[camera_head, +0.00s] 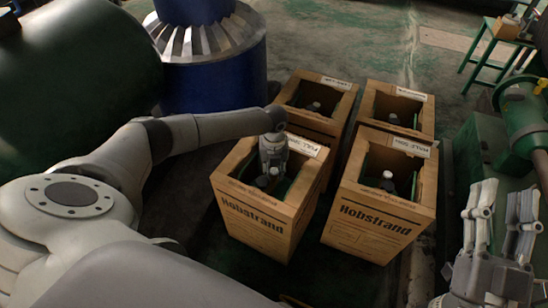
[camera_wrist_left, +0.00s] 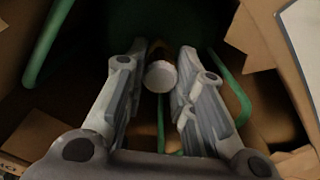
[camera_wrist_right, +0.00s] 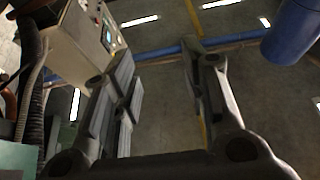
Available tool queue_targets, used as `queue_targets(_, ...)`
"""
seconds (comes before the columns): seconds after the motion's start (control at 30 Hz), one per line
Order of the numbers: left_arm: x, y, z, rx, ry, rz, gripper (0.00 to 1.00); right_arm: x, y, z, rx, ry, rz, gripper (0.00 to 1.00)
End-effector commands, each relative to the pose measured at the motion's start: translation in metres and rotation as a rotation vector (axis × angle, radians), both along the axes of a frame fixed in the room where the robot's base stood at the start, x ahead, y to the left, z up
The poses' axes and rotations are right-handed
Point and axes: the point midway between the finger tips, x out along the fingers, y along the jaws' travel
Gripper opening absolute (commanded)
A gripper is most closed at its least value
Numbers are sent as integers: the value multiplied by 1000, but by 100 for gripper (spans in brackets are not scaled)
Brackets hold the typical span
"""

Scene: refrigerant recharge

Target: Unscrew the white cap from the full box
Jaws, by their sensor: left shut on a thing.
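The full box (camera_head: 255,220) is the front-left open cardboard carton, with a white label starting "FULL" on its rim. My left gripper (camera_head: 266,180) reaches down into it from above. In the left wrist view the white cap (camera_wrist_left: 160,77) sits between the fingertips of this gripper (camera_wrist_left: 158,85), which are shut on it. A brownish neck shows just behind the cap, and green bars of a frame surround it. In the head view the cap is mostly hidden by the fingers. My right gripper (camera_head: 496,225) is open and empty at the lower right; its fingers also stand apart in the right wrist view (camera_wrist_right: 165,85).
Three more open cartons stand close by: front-right (camera_head: 375,225) with its own pale cap (camera_head: 388,176), back-left (camera_head: 312,122) and back-right (camera_head: 425,118). Green machinery (camera_head: 525,115) is at the right. A blue cylinder (camera_head: 215,75) stands behind my left arm.

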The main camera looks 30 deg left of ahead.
Motion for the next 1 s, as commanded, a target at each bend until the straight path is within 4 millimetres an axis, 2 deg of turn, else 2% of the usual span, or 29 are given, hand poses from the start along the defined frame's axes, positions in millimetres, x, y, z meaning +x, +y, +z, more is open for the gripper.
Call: queue_targets(1.0,0,1,1,2,1,136,1,13,-3,-49,-73,274,-14,40)
